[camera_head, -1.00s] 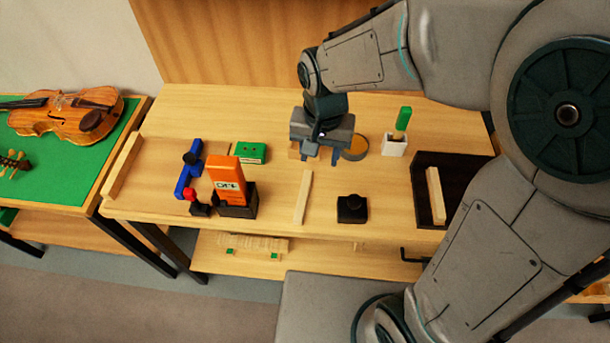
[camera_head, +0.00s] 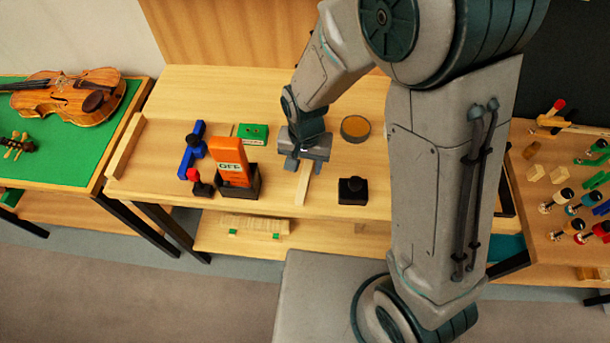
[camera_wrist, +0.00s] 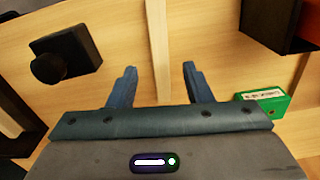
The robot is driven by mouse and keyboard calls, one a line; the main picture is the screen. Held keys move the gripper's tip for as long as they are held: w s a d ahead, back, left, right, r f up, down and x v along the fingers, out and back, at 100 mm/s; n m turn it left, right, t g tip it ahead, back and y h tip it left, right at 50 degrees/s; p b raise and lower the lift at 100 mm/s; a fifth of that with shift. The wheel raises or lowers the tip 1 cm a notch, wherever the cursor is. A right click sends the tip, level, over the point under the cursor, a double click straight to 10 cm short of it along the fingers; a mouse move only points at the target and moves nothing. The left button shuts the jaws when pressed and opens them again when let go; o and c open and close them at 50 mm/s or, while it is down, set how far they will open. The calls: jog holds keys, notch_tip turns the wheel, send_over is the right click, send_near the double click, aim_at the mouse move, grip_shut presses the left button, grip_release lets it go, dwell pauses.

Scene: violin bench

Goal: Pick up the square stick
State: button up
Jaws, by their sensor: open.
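The square stick (camera_head: 303,186) is a pale, slim wooden bar lying on the bench top. Its far end is hidden behind my gripper in the head view. My gripper (camera_head: 302,167) is open and empty, over the far part of the stick. In the wrist view the stick (camera_wrist: 158,45) runs from the top edge down between the two spread fingers of my gripper (camera_wrist: 158,80). The stick is apart from both fingers there. I cannot tell the exact height of the fingers above the bench.
A black block with a knob (camera_head: 352,191) stands right of the stick. An orange box in a black holder (camera_head: 231,162) stands left, near a green box (camera_head: 252,133) and blue tool (camera_head: 189,155). A round tin (camera_head: 355,128) lies behind. My arm hides the bench's right part.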

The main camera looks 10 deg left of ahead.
aim_at(305, 177)
jog(key=shift+f+p, duration=0.5)
jog(key=shift+f, duration=1.9)
grip_shut()
